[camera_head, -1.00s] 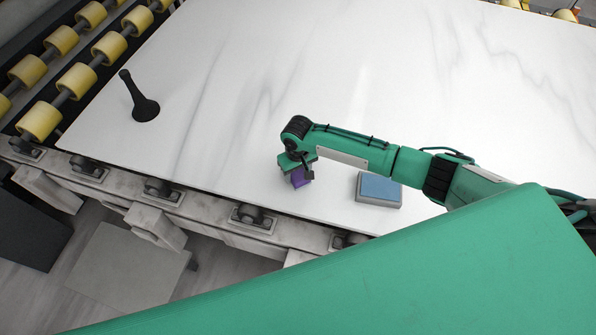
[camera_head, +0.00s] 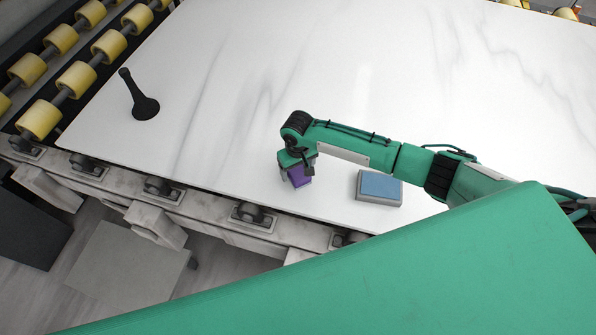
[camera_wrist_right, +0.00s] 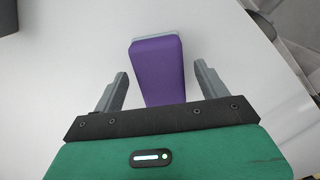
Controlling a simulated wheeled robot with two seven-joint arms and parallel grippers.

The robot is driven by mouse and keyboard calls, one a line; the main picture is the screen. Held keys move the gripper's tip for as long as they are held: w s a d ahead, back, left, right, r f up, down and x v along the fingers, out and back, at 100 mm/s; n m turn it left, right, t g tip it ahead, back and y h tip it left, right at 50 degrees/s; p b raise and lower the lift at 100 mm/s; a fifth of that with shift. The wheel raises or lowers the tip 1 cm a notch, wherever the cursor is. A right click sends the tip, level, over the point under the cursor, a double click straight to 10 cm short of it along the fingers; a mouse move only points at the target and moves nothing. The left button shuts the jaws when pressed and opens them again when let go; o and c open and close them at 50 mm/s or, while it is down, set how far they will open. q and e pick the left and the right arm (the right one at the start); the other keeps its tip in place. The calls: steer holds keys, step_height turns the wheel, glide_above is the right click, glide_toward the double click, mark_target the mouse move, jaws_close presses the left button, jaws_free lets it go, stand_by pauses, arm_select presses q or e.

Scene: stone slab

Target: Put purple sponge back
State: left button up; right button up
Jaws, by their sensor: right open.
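The purple sponge (camera_head: 299,176) lies on the white stone slab near its front edge, under my right gripper (camera_head: 291,168). In the right wrist view the purple sponge (camera_wrist_right: 157,70) has a grey layer along its far edge. It sits between the two open grey fingers of my right gripper (camera_wrist_right: 160,85), with a gap on each side. The fingers look apart from it. My left gripper does not show in either view.
A grey block with a blue top (camera_head: 380,188) lies on the slab to the right of the sponge. A black stand-like object (camera_head: 141,102) stands at the left of the slab (camera_head: 300,60). Yellow rollers (camera_head: 75,77) line the left side. The slab's middle is clear.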

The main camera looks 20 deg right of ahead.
mark_target(298, 172)
step_height(298, 172, up, 10)
steer(key=b, duration=0.1)
steer(key=shift+r+b, duration=0.15)
steer(key=shift+b, duration=0.15)
steer(key=shift+s, duration=0.1)
